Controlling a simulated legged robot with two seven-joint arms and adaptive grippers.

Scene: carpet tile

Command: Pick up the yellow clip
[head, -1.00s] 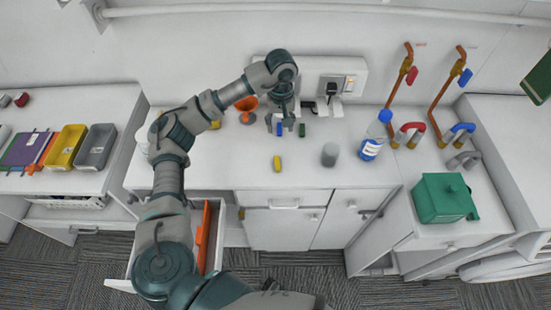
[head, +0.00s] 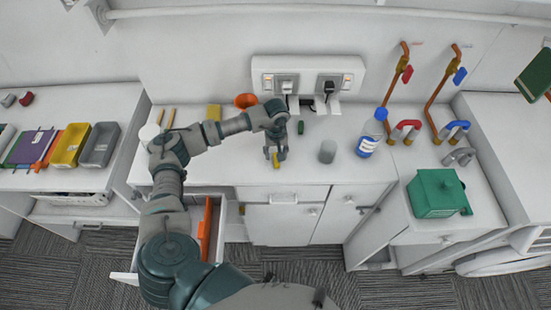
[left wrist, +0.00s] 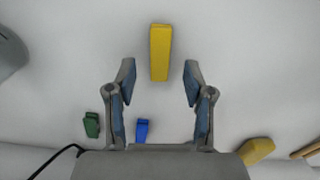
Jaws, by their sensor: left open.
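The yellow clip (head: 276,162) lies on the white counter near its front edge. In the left wrist view the yellow clip (left wrist: 160,52) is upright in the picture, centred just ahead of my fingers. My left gripper (head: 275,153) is over the clip in the head view and partly covers it. In the left wrist view my left gripper (left wrist: 159,78) is open and empty, one finger on each side of the clip's line, not touching it. The height gap is hard to judge. My right gripper is not in view.
A green clip (head: 300,127) and a blue clip (left wrist: 142,130) lie behind the yellow one. A grey cylinder (head: 327,152) and a blue-capped bottle (head: 370,135) stand to the right. An open drawer (head: 217,235) juts out below at the left.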

